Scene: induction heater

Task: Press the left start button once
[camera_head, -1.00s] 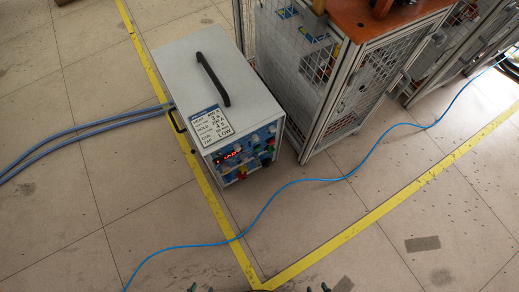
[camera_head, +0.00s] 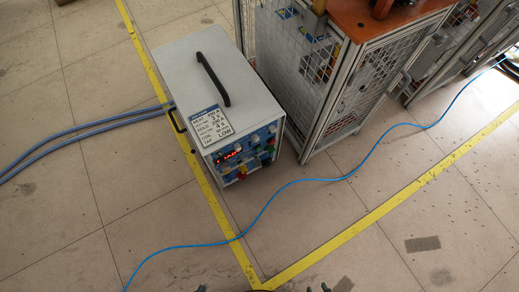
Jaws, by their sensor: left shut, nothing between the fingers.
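The induction heater (camera_head: 185,75) is a white box with a black top handle and a label. Its blue front panel (camera_head: 236,160) carries a lit red display, several small knobs and buttons, and a red-and-yellow switch (camera_head: 242,170). I cannot tell which control is the left start button.
A mesh-sided frame table with an orange top (camera_head: 375,22) stands right of the heater. A blue cable (camera_head: 270,207) crosses the floor. Grey hoses (camera_head: 90,127) run left from the heater. Yellow floor lines (camera_head: 350,230) meet near the bottom centre. The floor in front is otherwise clear.

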